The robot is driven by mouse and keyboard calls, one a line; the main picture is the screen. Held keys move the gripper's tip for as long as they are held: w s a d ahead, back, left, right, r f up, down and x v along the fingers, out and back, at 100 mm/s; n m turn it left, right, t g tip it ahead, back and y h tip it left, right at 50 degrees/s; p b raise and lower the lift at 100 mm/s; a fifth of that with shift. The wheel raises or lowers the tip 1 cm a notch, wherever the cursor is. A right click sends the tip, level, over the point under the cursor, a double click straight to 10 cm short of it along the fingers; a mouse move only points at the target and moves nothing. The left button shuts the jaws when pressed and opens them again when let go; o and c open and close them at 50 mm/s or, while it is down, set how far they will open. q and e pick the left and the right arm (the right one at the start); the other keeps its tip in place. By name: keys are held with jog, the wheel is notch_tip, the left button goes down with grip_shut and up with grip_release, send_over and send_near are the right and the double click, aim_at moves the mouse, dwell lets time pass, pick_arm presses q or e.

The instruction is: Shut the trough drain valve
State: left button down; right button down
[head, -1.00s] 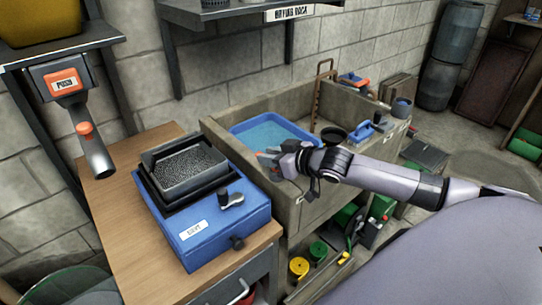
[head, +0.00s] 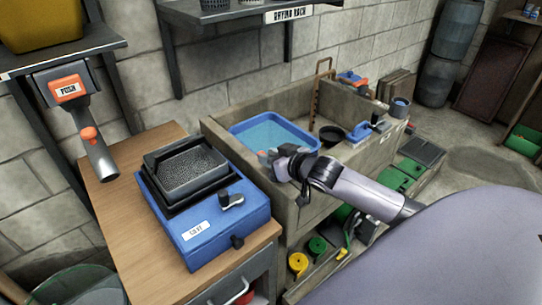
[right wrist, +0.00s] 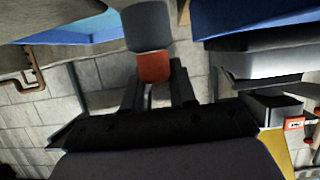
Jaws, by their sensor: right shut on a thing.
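The concrete trough (head: 318,205) stands right of the wooden bench, with a blue tub (head: 262,122) of water in it. My right gripper (head: 270,156) is at the trough's near left side, beside the tub. It is shut on an orange and grey piece (head: 262,153); in the right wrist view this piece (right wrist: 153,66) sits between the dark fingers. I cannot tell what this piece is or whether it is fixed to the trough. Below the trough, a small yellow piece (head: 343,253) shows; I cannot tell whether it is the drain valve. My left gripper is not in view.
A blue machine (head: 215,228) with a black tray stands on the wooden bench (head: 120,235). A yellow round thing (head: 298,263) and a green one (head: 317,246) sit under the trough.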

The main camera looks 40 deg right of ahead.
jog(key=c, duration=1)
grip_release()
jog(key=shift+v, duration=3.6)
jog(key=shift+s, duration=0.1)
